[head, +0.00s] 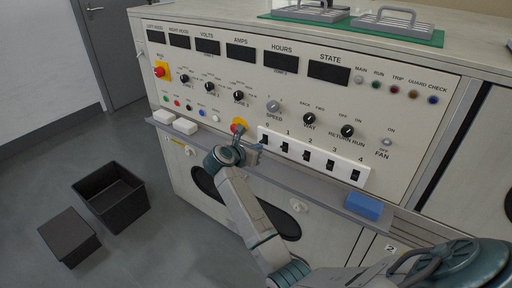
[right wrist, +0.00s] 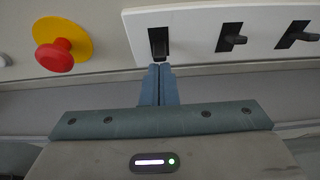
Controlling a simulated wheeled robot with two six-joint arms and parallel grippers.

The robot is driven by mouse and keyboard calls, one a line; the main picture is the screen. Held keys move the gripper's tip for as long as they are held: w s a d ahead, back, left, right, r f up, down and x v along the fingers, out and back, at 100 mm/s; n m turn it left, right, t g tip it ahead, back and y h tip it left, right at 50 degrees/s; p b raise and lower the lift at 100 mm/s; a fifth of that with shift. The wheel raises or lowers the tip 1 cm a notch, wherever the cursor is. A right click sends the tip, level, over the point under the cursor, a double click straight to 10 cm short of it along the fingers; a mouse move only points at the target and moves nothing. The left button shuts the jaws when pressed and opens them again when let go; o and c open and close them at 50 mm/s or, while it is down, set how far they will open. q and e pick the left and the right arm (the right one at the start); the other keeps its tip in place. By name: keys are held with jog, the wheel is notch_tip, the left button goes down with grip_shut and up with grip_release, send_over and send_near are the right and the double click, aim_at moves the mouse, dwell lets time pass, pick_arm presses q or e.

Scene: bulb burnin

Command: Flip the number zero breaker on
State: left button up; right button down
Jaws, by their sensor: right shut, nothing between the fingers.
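The number zero breaker (head: 265,139) is a black switch at the left end of a white strip (head: 321,167) on the panel front. It also shows in the right wrist view (right wrist: 158,42) as a dark slot with a black lever; I cannot tell its position for sure. My right gripper (right wrist: 158,70) is shut and empty, its blue-grey fingertips just below that breaker in the picture. Whether they touch the lever I cannot tell. In the head view my right gripper (head: 260,148) partly crowds the breaker. My left gripper is not in view.
A red button on a yellow disc (right wrist: 56,52) sits left of the strip. Breakers one (head: 284,147), two (head: 307,155), three (head: 330,165) and four (head: 355,175) follow to the right.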

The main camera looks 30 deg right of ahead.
jog(key=shift+r, duration=0.4)
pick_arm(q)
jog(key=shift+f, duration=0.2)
pick_arm(e)
jog(key=shift+r+p, duration=0.4)
jog(key=shift+r, duration=0.3)
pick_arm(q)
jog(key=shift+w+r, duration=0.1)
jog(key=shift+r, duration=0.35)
pick_arm(e)
jog(key=shift+w+r, duration=0.1)
